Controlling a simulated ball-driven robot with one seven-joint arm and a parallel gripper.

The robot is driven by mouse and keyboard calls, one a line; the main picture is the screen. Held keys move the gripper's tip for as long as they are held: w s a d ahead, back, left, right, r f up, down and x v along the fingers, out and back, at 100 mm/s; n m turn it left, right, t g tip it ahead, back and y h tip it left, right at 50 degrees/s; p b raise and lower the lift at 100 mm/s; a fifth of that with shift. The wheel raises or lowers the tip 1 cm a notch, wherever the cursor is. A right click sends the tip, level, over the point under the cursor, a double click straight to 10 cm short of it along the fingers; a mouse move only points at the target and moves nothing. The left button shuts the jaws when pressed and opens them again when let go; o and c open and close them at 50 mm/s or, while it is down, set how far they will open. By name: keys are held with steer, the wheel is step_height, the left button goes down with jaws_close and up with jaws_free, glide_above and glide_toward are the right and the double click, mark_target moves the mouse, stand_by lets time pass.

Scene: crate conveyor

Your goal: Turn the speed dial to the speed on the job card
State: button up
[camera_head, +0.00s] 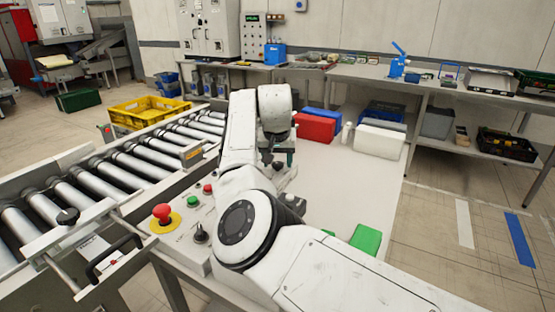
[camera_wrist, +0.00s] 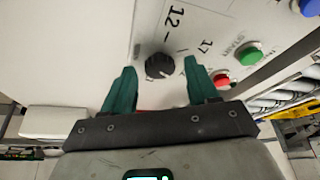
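The speed dial (camera_wrist: 158,65) is a black round knob on a pale panel in the wrist view. Printed numbers 12 and 17 stand beside it; the dial's exact setting is too small to read. My gripper (camera_wrist: 159,70) has two green fingers spread apart, one on each side of the dial in the picture, with visible gaps to it. In the head view my gripper (camera_head: 277,160) points down over the far part of the pale surface, and I cannot make out this dial there. I cannot surely identify the job card.
The wrist view shows a green button (camera_wrist: 249,53) and a red button (camera_wrist: 221,80) right of the dial. In the head view, a red emergency stop (camera_head: 162,212) and a black knob (camera_head: 200,234) stand left of my arm, beside the roller conveyor (camera_head: 130,165).

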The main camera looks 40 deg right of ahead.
steer(key=c, duration=1)
steer(key=shift+o, duration=0.2)
steer(key=shift+r+p, duration=0.15)
steer(key=shift+p, duration=0.3)
steer(key=n+p, duration=0.2)
steer(key=shift+s+d+r+y+p, duration=0.1)
steer(key=shift+r+y+p, duration=0.05)
steer(key=shift+y+p, duration=0.25)
steer(key=n+p, duration=0.2)
steer(key=p, duration=0.1)
steer(key=shift+d+n+t+y, duration=0.15)
steer(key=shift+n+t+y, duration=0.15)
steer(key=shift+t+y, duration=0.1)
steer(key=n+y+p, duration=0.1)
steer(key=n+p, duration=0.2)
steer(key=shift+d+n+p, duration=0.1)
steer(key=shift+n+p, duration=0.2)
steer(key=shift+d+f+n+y+p, duration=0.15)
steer(key=shift+n+y+p, duration=0.25)
steer(key=shift+n, duration=0.5)
steer(key=shift+a+f+n+y+p, duration=0.1)
steer(key=shift+n+y+p, duration=0.3)
steer(key=shift+n, duration=0.5)
